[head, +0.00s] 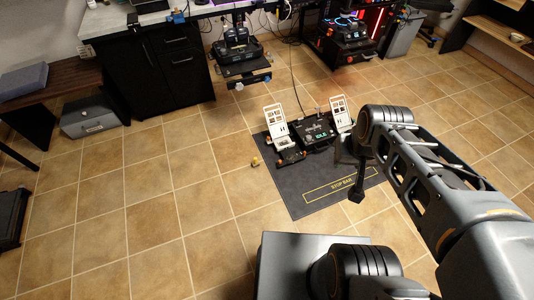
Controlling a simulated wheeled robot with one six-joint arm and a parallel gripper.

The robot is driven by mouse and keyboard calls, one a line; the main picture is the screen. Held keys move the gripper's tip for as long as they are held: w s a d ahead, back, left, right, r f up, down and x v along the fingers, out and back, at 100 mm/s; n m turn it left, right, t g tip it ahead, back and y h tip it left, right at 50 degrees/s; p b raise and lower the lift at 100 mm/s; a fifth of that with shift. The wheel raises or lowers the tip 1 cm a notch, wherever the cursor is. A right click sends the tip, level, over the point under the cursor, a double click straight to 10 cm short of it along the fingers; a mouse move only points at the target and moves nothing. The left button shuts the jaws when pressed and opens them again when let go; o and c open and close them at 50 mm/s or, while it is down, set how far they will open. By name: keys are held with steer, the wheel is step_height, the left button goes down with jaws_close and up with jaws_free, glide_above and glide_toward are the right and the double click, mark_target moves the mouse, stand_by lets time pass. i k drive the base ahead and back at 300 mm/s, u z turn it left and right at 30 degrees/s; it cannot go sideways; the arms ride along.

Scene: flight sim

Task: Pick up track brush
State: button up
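I cannot make out a track brush for certain in the head view. A small yellowish object (255,162) lies on the tiled floor just left of the dark mat; it is too small to identify. My gripper (356,196) points down over the right part of the mat, to the right of the small object and apart from it. The gripper is small and dark, and its fingers cannot be told apart. No held object can be made out.
A dark mat (303,207) with a yellow "STOP BAR" frame bears a pedal set (316,131) with two upright pale pedals. A black cabinet (165,75) stands at the back left, a grey drawer box (93,113) at the left.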

mark_target(256, 164)
steer(key=u, duration=0.1)
steer(key=i, duration=0.85)
steer(key=u, duration=1)
steer(key=i, duration=0.6)
steer(key=u, duration=0.65)
